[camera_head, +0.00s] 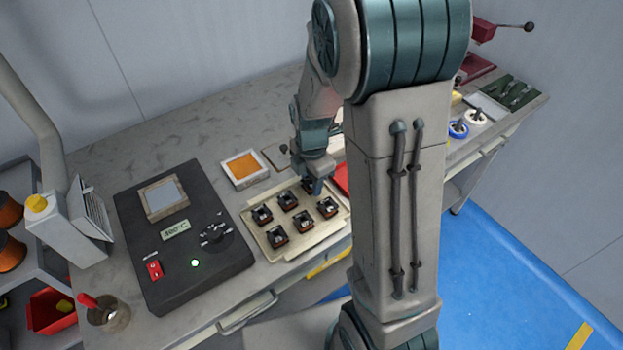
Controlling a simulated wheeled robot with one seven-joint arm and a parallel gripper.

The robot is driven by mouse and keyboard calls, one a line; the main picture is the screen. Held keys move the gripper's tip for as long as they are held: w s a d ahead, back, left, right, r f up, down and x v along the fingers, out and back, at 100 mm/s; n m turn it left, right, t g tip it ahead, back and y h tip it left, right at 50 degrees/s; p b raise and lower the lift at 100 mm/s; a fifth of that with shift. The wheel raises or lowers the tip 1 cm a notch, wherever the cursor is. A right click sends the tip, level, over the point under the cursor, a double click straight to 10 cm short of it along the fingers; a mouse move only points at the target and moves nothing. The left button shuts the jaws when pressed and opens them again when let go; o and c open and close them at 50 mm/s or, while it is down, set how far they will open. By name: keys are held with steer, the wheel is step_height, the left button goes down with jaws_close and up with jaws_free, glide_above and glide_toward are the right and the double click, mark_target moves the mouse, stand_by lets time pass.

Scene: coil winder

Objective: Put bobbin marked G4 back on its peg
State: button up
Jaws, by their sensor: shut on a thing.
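My gripper (315,187) is low over the far right corner of a beige tray (272,254), pointing down. It is shut on a dark bobbin (307,187), which is mostly hidden by the fingers. I cannot tell whether this bobbin is seated on a peg or just above it. Several other dark bobbins with copper-coloured windings stand in two rows in the tray, such as one at the near left (277,237) and one at the near right (327,207). No G4 mark is readable at this size.
A black heater unit (185,262) with a red switch stands left of the tray. An orange-filled white tray (244,168) lies behind it. My arm hides the bench's middle right. Blue and white spools (458,129) stand at the far right. The back left bench is clear.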

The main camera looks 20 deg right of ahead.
steer(key=shift+f+b, duration=0.55)
steer(key=shift+f, duration=0.15)
steer(key=shift+f, duration=0.1)
steer(key=o, duration=1)
steer(key=shift+o, duration=0.2)
step_height(320, 180, up, 14)
steer(key=shift+p, duration=0.3)
